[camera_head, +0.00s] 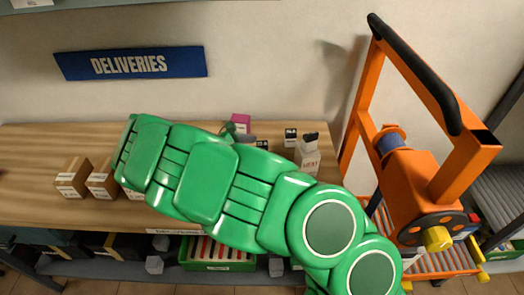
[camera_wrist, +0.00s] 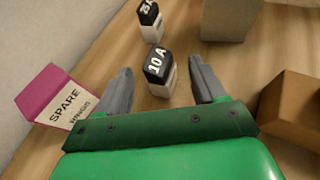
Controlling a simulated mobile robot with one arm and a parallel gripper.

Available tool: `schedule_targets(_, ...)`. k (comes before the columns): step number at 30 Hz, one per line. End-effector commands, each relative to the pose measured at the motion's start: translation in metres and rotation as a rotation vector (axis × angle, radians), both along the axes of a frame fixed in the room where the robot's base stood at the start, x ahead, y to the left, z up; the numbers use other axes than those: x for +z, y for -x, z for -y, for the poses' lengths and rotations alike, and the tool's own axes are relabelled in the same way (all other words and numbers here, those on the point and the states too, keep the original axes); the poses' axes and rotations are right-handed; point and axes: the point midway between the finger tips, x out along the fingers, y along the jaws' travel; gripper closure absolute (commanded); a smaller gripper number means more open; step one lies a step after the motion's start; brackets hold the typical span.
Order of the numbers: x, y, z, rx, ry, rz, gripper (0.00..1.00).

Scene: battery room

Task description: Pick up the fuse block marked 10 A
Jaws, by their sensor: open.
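The fuse block marked 10 A (camera_wrist: 158,74) has a black top with white lettering and a pale lower body. It stands upright on the wooden bench. In the wrist view my gripper (camera_wrist: 160,66) is open, with one grey finger on each side of the block and a gap showing to each. In the head view my green arm hides most of the gripper; a grey finger part (camera_head: 244,137) shows, and a small black top (camera_head: 262,144) peeks out beside it. A second black-topped block (camera_wrist: 149,18) stands beyond; its marking is hard to read. It also shows in the head view (camera_head: 290,138).
A magenta and white SPARE box (camera_wrist: 62,98) stands close left of the gripper. A brown box (camera_wrist: 290,108) is at the right and a grey one (camera_wrist: 230,18) beyond. A white labelled container (camera_head: 307,155) stands on the bench (camera_head: 30,150), near the orange frame (camera_head: 360,110).

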Motion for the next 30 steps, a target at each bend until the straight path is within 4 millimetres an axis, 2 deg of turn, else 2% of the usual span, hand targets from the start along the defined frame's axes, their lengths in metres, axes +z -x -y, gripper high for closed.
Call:
schedule_targets(4, -0.0063, -0.0069, 0.0144, 0.0, 0.0, 0.0, 0.31)
schedule_targets(11, -0.0075, -0.0081, 0.0163, 0.001, -0.001, 0.0, 0.31)
schedule_targets(14, -0.0075, -0.0081, 0.0163, 0.001, -0.001, 0.0, 0.43)
schedule_targets(25, -0.0077, -0.0077, 0.0164, 0.0, -0.001, 0.0, 1.0)
schedule_targets(30, -0.0077, -0.0077, 0.0164, 0.0, -0.001, 0.0, 1.0)
